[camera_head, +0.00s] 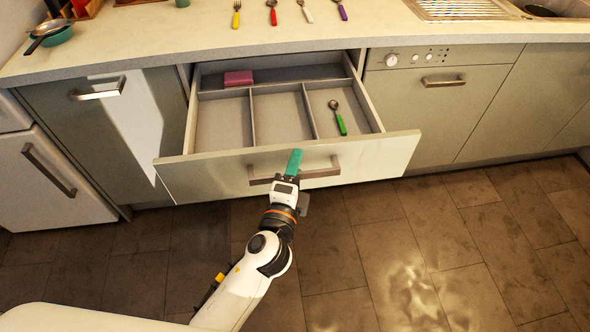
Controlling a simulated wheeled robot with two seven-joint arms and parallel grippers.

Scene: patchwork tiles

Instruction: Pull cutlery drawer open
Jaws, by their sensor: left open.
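The cutlery drawer (215,170) under the counter stands pulled out, and its inside shows. It has several compartments. A spoon with a green handle (340,124) lies in the right front compartment. A pink block (238,78) lies in the back compartment. The drawer's metal bar handle (322,172) runs along the front panel. My right gripper is not in view.
On the counter (400,30) lie a yellow fork (236,15), spoons (272,12) and a purple-handled piece (342,10). A pan (48,30) and a teal bowl are at the left. Closed fronts flank the drawer. The tiled floor (420,250) is clear at the right.

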